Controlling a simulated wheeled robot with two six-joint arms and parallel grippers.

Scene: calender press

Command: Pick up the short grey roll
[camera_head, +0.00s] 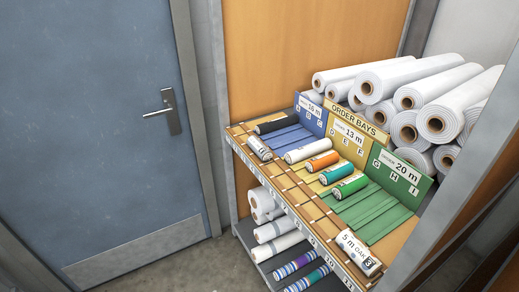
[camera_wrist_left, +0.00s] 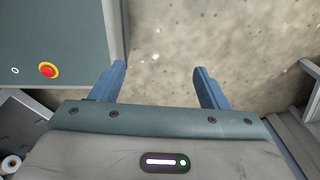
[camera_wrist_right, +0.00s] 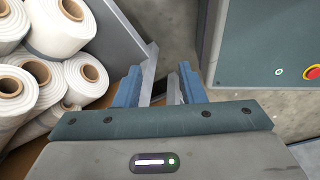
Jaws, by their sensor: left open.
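In the head view a short grey-and-white roll (camera_head: 258,147) lies on the front ledge at the left end of the shelf, its label partly dark. It best fits the short grey roll. A dark roll (camera_head: 275,123) lies behind it in the blue bay. Neither gripper shows in the head view. My left gripper (camera_wrist_left: 157,68) is open and empty above bare floor. My right gripper (camera_wrist_right: 160,69) has its fingers apart with nothing held. The grey roll is in neither wrist view.
White (camera_head: 308,150), orange (camera_head: 322,161), teal (camera_head: 336,173) and green (camera_head: 350,186) rolls lie along the bays. A 5 m oak roll (camera_head: 358,252) lies at the ledge's near end. Large white rolls (camera_head: 438,120) are stacked behind. A blue door (camera_head: 110,120) stands left.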

